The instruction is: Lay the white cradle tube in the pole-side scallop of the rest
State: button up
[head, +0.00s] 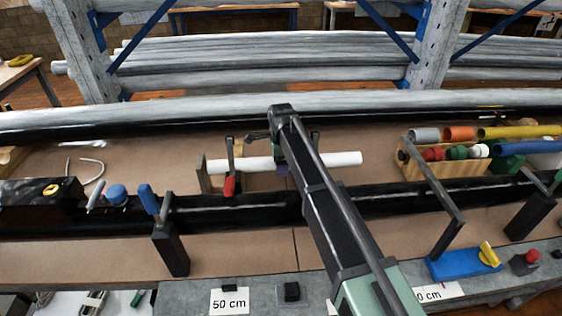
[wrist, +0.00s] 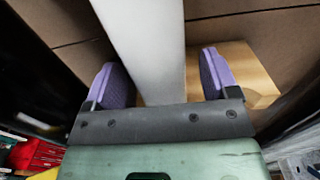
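The white cradle tube (head: 337,160) lies level across the middle of the board in the head view, its centre hidden behind my arm. In the wrist view the tube (wrist: 148,45) runs down between the two purple fingertips. My gripper (wrist: 163,80) is open around it, with a clear gap on the right finger's side and the left finger close to it. In the head view my gripper (head: 283,168) is mostly hidden by my arm. A pale wooden block (wrist: 245,68) shows beside the right finger; I cannot tell whether it is the rest. No scallop is clearly visible.
A black pole (head: 240,213) runs across in front of the tube. A red-handled clamp (head: 230,180) stands near the tube's left part. A wooden rack (head: 440,185) with coloured tubes stands at the right. A blue-handled clamp (head: 168,235) and a right clamp (head: 437,190) stand at the pole.

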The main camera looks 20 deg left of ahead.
notch_tip(320, 180, up, 11)
jog(key=p, duration=1.1)
jog(key=shift+f, duration=0.1)
